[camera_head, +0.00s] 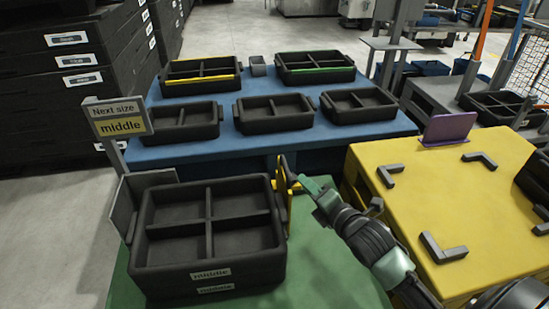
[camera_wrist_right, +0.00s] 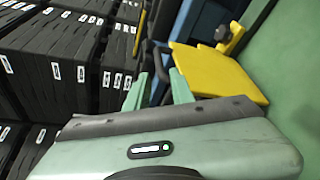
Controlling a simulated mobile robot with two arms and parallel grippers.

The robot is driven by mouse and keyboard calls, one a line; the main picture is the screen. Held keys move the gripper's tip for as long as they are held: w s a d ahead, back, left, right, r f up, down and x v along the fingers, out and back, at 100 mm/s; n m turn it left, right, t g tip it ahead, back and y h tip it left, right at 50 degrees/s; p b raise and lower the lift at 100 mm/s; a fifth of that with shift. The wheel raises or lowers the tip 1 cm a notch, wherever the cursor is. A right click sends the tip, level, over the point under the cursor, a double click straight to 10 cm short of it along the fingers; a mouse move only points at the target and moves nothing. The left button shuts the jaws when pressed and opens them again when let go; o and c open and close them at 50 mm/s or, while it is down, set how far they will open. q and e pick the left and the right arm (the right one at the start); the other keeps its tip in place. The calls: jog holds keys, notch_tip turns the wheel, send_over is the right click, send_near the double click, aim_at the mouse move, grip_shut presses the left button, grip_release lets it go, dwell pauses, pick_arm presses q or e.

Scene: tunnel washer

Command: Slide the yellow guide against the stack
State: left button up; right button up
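A stack of black divided trays (camera_head: 211,258) with "middle" labels stands on the green table (camera_head: 332,262). The upright yellow guide (camera_head: 284,200) is at the stack's right side, close to it; I cannot tell whether they touch. My right gripper (camera_head: 302,183) is beside the guide, on its right. In the right wrist view the two green fingers (camera_wrist_right: 160,90) are apart, with the yellow guide (camera_wrist_right: 222,72) to their right and a dark knob on it. My left gripper is not in view.
A grey plate (camera_head: 125,208) stands left of the stack, near a "Next size middle" sign (camera_head: 118,117). A blue table (camera_head: 180,152) behind holds several black trays. A yellow table (camera_head: 400,215) with grey corner brackets is at right. Black crates (camera_head: 60,90) are stacked at far left.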

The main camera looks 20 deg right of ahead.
aim_at(285, 164)
jog(key=shift+n, duration=0.7)
jog(key=w, duration=0.3)
jog(key=w+f+b, duration=0.1)
jog(key=w, duration=0.3)
jog(key=w+a+f, duration=0.1)
jog(key=w, duration=0.2)
jog(key=shift+w+f+b, duration=0.1)
jog(key=shift+w+b, duration=0.05)
jog(key=shift+b, duration=0.25)
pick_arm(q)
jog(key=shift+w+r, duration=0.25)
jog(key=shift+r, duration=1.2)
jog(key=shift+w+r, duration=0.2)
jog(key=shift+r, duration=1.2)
pick_arm(e)
jog(key=shift+w+f, duration=0.1)
jog(key=shift+w, duration=0.6)
grip_shut()
